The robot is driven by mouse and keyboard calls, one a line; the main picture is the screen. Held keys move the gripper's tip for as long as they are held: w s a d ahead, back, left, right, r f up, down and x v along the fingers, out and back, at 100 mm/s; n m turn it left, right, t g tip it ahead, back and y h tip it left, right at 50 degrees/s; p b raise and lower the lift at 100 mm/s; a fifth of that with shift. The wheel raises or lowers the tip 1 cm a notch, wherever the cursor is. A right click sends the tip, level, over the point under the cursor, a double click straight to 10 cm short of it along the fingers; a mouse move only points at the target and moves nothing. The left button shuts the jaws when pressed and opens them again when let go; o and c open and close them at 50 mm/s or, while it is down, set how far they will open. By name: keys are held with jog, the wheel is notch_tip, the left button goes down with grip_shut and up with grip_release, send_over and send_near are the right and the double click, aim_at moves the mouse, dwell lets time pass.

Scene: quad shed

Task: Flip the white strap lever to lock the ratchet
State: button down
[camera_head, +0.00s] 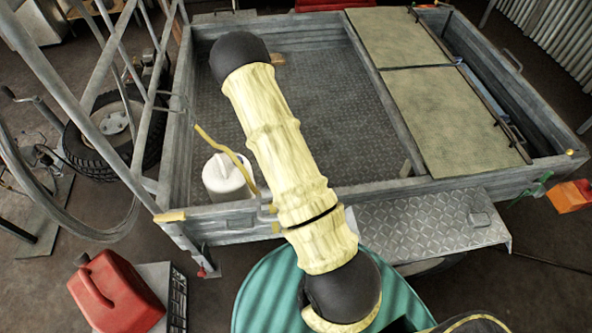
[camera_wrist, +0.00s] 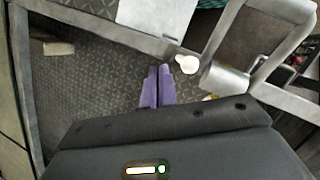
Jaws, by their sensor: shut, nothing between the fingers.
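My gripper (camera_wrist: 157,72) shows in the wrist view as two purple fingers, shut together and empty, over the dark tread-plate floor. A small white rounded piece (camera_wrist: 187,63) lies just right of the fingertips beside the grey metal rail; it may be the end of the white strap lever, but I cannot tell for sure. The fingers look apart from it. In the head view a yellow strap (camera_head: 226,150) runs down to the front rail of the trailer (camera_head: 230,215). The ratchet is not clear there, and my arm hides part of the trailer and my gripper.
A red fuel can (camera_head: 117,292) sits at lower left, near a spare tyre (camera_head: 110,130). Two flat panels (camera_head: 445,110) cover the trailer's right part. The bed's middle is mostly clear.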

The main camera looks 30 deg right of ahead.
jog(key=w+v, duration=0.1)
jog(key=v, duration=1.1)
jog(key=shift+w+d+f+b, duration=0.2)
jog(key=shift+w+d+b, duration=0.05)
jog(key=shift+w+b, duration=0.1)
